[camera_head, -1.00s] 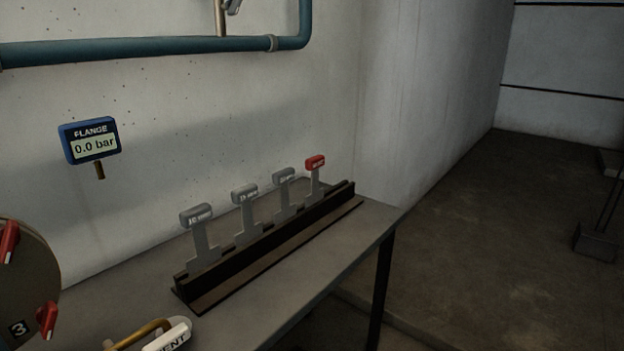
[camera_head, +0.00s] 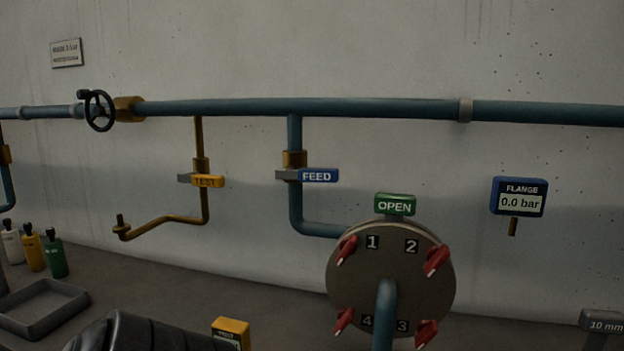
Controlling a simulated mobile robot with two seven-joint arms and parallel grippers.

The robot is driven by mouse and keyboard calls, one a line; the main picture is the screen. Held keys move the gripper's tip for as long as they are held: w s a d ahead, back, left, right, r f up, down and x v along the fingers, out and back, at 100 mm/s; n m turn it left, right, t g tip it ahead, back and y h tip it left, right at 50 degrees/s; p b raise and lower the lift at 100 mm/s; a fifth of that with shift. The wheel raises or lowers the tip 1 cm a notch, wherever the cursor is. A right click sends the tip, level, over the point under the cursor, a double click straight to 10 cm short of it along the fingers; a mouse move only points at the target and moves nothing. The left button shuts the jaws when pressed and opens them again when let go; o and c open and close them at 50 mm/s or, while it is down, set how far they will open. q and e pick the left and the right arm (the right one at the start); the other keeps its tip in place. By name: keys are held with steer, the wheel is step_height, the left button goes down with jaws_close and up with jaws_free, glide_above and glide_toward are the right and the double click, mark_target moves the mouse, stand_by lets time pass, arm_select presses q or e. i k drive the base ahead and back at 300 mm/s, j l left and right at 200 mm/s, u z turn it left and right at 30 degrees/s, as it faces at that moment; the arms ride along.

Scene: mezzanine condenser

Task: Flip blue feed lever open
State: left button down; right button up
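The blue feed lever (camera_head: 318,175) is in the middle of the head view, with "FEED" in white on its handle. It sits on a brass valve on a teal pipe that drops from the long horizontal pipe (camera_head: 380,107). The lever lies level, across its vertical pipe, with the handle pointing right. No gripper fingers show. A dark ribbed shape at the bottom left may be part of my arm, but I cannot tell.
A yellow TEST lever (camera_head: 207,181) is left of the feed lever. A round flange (camera_head: 390,275) with red clamps and a green OPEN sign (camera_head: 395,205) stands below right. A gauge (camera_head: 518,197) reads 0.0 bar. Bottles (camera_head: 54,257) and a tray (camera_head: 42,306) are at left.

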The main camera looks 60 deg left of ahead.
mark_target(303, 174)
steer(key=u, duration=2.05)
steer(key=i+j, duration=0.1)
steer(key=j, duration=0.35)
steer(key=i+j, duration=0.1)
steer(key=j, duration=0.35)
steer(key=i+j, duration=0.1)
steer(key=j, duration=0.35)
steer(key=i+j, duration=0.1)
steer(key=j, duration=0.35)
